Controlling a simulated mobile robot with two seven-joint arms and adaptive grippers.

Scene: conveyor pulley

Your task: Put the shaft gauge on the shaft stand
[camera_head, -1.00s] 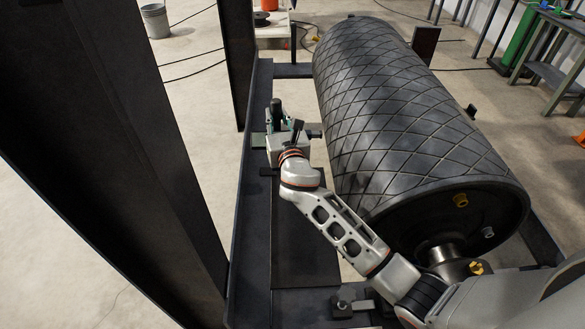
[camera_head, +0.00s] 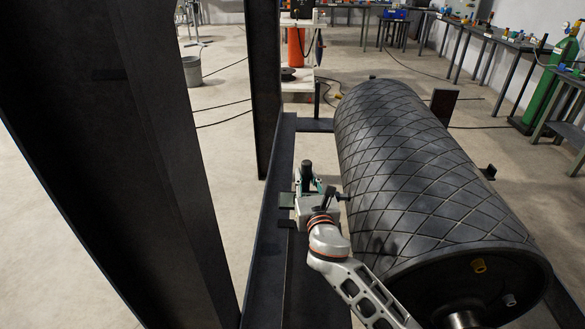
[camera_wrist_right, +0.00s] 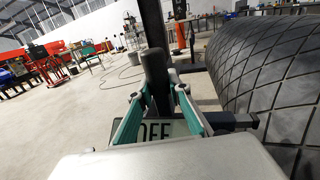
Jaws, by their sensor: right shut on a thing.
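My right gripper (camera_head: 311,187) is at the frame's side rail, left of the big pulley. In the right wrist view its teal fingers (camera_wrist_right: 158,115) are closed about an upright black handle (camera_wrist_right: 155,80) with a rounded top. The handle also shows in the head view (camera_head: 306,170). A metal shaft end (camera_head: 465,319) shows at the pulley's near face. I cannot make out a shaft gauge or a shaft stand. My left gripper is out of view.
The black diamond-grooved pulley (camera_head: 420,175) lies close to the right of my right arm. Dark steel uprights (camera_head: 110,150) stand at the left. Workbenches (camera_head: 500,40) and a green cylinder (camera_head: 550,95) are at the back right. Open floor lies left of the frame.

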